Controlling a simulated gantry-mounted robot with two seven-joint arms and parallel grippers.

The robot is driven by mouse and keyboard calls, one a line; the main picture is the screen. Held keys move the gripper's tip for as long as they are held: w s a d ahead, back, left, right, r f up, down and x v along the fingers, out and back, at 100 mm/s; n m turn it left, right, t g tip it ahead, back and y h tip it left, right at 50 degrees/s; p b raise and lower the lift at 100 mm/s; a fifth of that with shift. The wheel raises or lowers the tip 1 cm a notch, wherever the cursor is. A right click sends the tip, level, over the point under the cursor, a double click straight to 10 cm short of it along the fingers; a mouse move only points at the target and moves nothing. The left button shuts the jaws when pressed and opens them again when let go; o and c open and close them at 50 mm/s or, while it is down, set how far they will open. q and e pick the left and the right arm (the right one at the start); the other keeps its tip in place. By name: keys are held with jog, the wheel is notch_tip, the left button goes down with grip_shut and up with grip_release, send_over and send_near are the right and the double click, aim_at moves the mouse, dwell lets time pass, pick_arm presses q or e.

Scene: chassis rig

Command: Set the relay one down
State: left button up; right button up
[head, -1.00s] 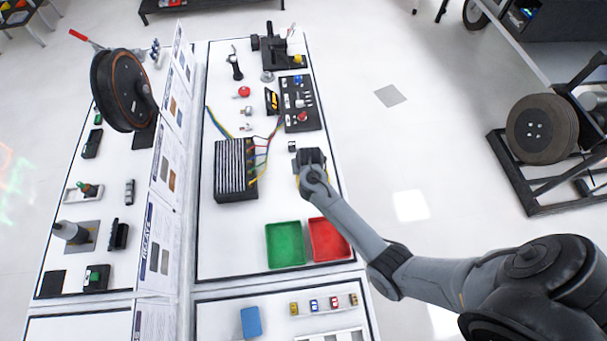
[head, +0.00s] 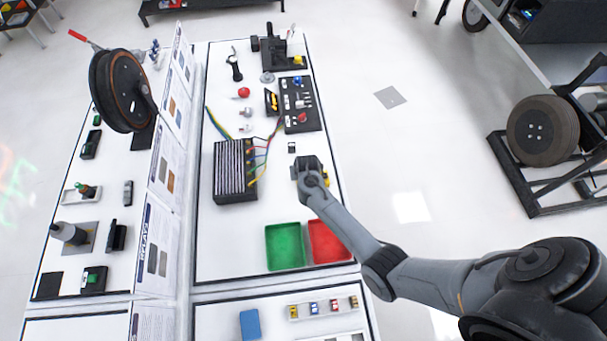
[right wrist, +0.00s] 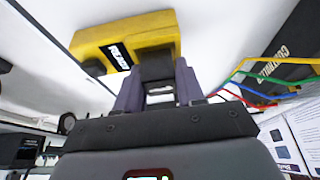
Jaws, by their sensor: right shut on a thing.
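My right gripper (right wrist: 160,88) is shut on a yellow block (right wrist: 118,36) with a black label in the right wrist view, its lettering too blurred to read surely; I take it for the relay. In the head view my right gripper (head: 309,168) hangs over the white table panel, right of the finned black box. A bit of the yellow block (head: 327,183) shows beside it; the wrist hides most of it. I cannot tell whether the block touches the panel. My left gripper is not in view.
The finned black box (head: 229,170) with coloured wires stands left of the gripper. A green tray (head: 285,246) and a red tray (head: 329,241) lie in front. A black button panel (head: 300,104) is behind. Bare panel lies between the black box and green tray.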

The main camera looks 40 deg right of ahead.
jog(key=shift+s+f, duration=0.3)
jog(key=shift+f, duration=0.6)
jog(key=o, duration=1)
jog(key=shift+w+r, duration=0.1)
jog(key=shift+r, duration=0.3)
jog(key=shift+o, duration=0.2)
jog(key=p+v, duration=0.3)
jog(key=v, duration=0.9)
jog(key=shift+w+r+p, duration=0.25)
jog(key=shift+r+p, duration=0.15)
jog(key=s+a+r+n+y, duration=0.1)
jog(key=s+a+r+n, duration=0.2)
jog(key=s, duration=0.4)
jog(key=s+a+r+n, duration=0.2)
jog(key=s+a+r, duration=0.1)
jog(key=s, duration=0.5)
jog(key=s+a+r+n+y, duration=0.1)
jog(key=s+a+r+n, duration=0.2)
jog(key=s, duration=0.5)
jog(key=shift+s+a+r+n+y, duration=0.2)
jog(key=shift+a+r+n+y, duration=0.1)
jog(key=shift+a+r, duration=0.25)
